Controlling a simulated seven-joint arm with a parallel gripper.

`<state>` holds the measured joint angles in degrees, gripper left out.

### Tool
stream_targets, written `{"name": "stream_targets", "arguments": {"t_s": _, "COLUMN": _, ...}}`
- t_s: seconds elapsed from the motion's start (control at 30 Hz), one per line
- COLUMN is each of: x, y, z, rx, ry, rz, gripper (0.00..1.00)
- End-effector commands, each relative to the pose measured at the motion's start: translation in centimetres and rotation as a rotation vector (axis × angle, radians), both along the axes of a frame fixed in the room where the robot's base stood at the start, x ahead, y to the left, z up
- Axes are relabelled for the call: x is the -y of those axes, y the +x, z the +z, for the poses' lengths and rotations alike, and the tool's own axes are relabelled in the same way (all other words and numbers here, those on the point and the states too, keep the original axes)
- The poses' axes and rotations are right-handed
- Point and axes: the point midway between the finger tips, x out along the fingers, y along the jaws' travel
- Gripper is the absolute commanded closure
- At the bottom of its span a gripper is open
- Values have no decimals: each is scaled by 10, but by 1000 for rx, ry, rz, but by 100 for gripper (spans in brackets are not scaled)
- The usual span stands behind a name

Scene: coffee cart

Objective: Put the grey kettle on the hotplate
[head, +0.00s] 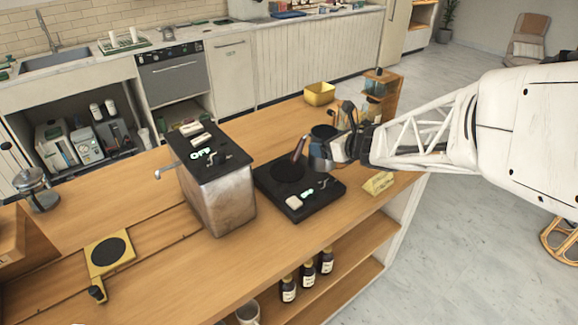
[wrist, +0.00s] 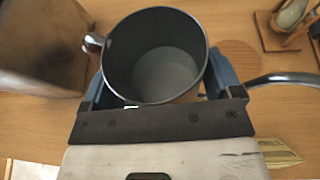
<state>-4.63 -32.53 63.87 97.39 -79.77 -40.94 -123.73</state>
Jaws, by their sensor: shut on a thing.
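The grey kettle (wrist: 155,70) is an open-topped vessel, seen from above in the wrist view, with a short spout at left and a curved handle (wrist: 285,78) at right. My gripper (head: 340,148) is shut around its body, with a blue finger on each side. In the head view the kettle (head: 323,133) is partly covered by my gripper. It is at the far right side of the black unit with a round dark plate and lit display, which looks like the hotplate (head: 289,202). I cannot tell the height gap between them.
A metal box unit (head: 226,205) reading OFF stands close at left. A yellow pad (head: 127,249) with a dark disc lies farther left.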

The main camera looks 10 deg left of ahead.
Motion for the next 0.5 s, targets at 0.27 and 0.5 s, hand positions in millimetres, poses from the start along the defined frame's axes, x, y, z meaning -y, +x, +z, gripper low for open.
{"name": "stream_targets", "arguments": {"t_s": 0.27, "x": -26, "y": -61, "z": 1, "rx": -1, "ry": 0, "rz": 165, "gripper": 54}}
{"name": "stream_targets", "arguments": {"t_s": 0.5, "x": -40, "y": -105, "z": 1, "rx": -1, "ry": 0, "rz": 272, "gripper": 54}}
